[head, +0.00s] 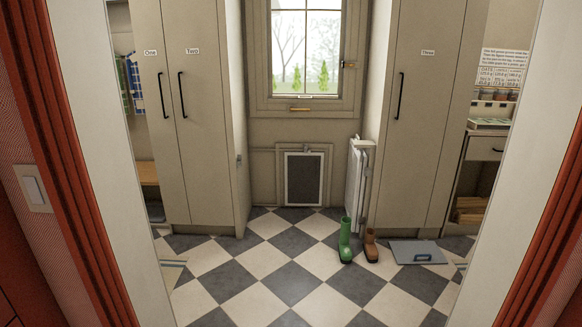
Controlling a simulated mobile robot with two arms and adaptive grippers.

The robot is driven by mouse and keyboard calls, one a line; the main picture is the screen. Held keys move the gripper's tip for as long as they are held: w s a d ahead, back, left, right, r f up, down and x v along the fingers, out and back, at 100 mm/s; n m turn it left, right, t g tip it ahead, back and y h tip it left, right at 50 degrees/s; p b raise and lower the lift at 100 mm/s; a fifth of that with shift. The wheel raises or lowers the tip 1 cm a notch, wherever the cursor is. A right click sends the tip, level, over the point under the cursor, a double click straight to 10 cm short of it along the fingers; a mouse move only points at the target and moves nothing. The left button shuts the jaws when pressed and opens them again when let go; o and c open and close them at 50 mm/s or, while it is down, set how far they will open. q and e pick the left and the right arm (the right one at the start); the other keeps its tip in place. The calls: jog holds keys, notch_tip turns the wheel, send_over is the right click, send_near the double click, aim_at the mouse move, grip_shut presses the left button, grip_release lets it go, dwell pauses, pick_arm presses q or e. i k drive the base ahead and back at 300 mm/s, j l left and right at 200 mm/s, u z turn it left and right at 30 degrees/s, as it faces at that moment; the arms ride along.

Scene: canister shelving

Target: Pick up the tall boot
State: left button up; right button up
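A tall green boot (345,240) stands upright on the checkered floor, right of the middle, near the foot of the right cabinet. A shorter brown boot (371,246) stands just to its right, close beside it. Neither of my grippers shows in the head view.
A doorway with red trim (68,150) frames the room. Tall cabinets (425,120) stand on both sides. A white folded panel or radiator (356,185) is behind the boots. A grey flat board (418,252) lies right of them. The checkered floor (265,259) in front is clear.

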aim_at(344, 249)
jog(key=i, duration=2.15)
jog(key=i+j+z, duration=0.15)
jog(key=i+z, duration=0.3)
jog(key=i, duration=0.15)
jog(key=i+j+z, duration=0.35)
jog(key=i+z, duration=0.15)
jog(key=i+j+z, duration=0.45)
jog(key=i+j, duration=0.15)
